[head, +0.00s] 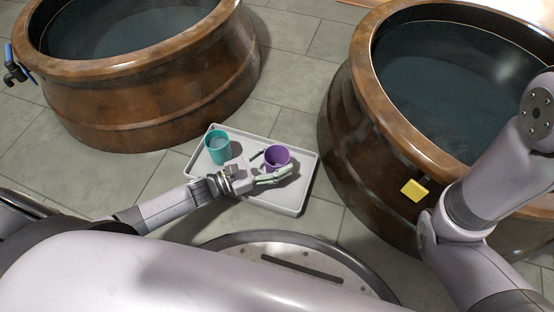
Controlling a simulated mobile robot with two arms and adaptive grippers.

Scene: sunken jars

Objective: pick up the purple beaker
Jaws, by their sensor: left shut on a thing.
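The purple beaker (277,155) stands upright over the grey tray (301,197), between two big brown jars. My left gripper (271,166) reaches in from the left and is shut on the purple beaker, with a finger on either side of it. I cannot tell whether the beaker's base touches the tray. A teal beaker (218,148) stands on the tray to the left, close to the gripper's body. My right gripper is out of view; only my right arm shows at the right edge.
A large jar of dark water (347,120) stands close to the tray's right, with a yellow tag (414,190) on its side. Another such jar (150,105) stands at the upper left, with a blue-handled tap (17,66) beside it. Tiled floor shows between them.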

